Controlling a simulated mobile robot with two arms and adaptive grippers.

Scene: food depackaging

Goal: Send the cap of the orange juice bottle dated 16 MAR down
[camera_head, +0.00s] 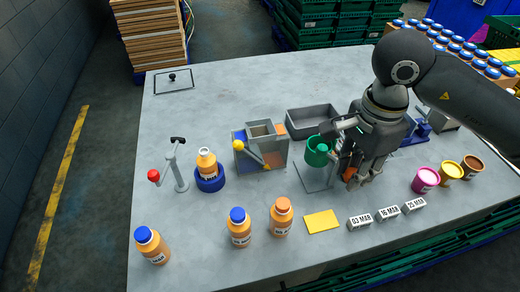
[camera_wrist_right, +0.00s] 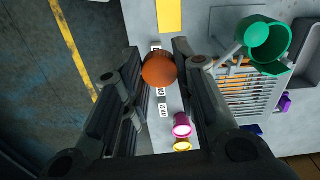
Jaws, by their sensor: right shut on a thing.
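My right gripper (camera_head: 350,180) is shut on an orange round cap (camera_wrist_right: 158,68), which shows between the fingertips in the wrist view. It is held above the table, to the right of a green cup (camera_head: 318,151). The green cup also shows in the wrist view (camera_wrist_right: 262,45). An orange juice bottle (camera_head: 207,166) with an open white neck stands in a blue ring holder (camera_head: 209,184). Two blue-capped bottles (camera_head: 152,247) (camera_head: 240,229) and an orange-capped bottle (camera_head: 281,219) stand along the front. Their dates are too small to read surely. My left gripper is out of view.
Date blocks (camera_head: 388,213), including one reading 16 MAR, stand near the front edge. A yellow card (camera_head: 321,221) lies beside them. Pink (camera_head: 425,180), yellow and brown cups stand at right. A grey lever box (camera_head: 259,148) and grey tray (camera_head: 312,118) stand behind. The table's back left is mostly clear.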

